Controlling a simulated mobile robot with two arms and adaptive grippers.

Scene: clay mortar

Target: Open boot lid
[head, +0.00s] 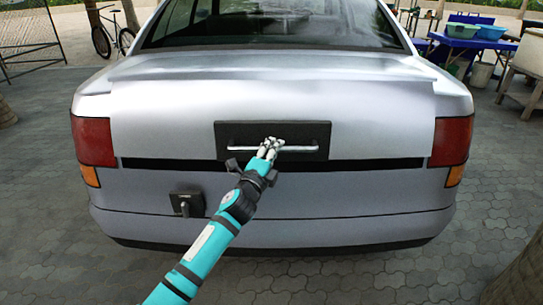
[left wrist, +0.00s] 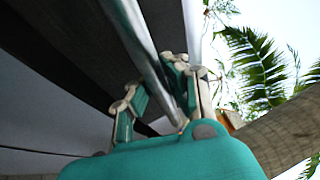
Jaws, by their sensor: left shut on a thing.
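The boot lid (head: 375,110) is the silver rear panel of a car, seen from behind in the head view. It looks closed, with a dark gap under its lower edge. A black plate (head: 228,131) on it carries a horizontal metal bar handle (head: 304,148). My left gripper (head: 270,147) is shut on the handle near its middle. In the left wrist view the bar handle (left wrist: 145,50) runs between the fingers of my left gripper (left wrist: 152,85). My right gripper is in neither view.
A small black box with a metal latch (head: 187,203) sits low on the left of the bumper. A blue table (head: 470,40) with basins stands at the back right. A bicycle (head: 112,32) stands at the back left. Paving beside the car is clear.

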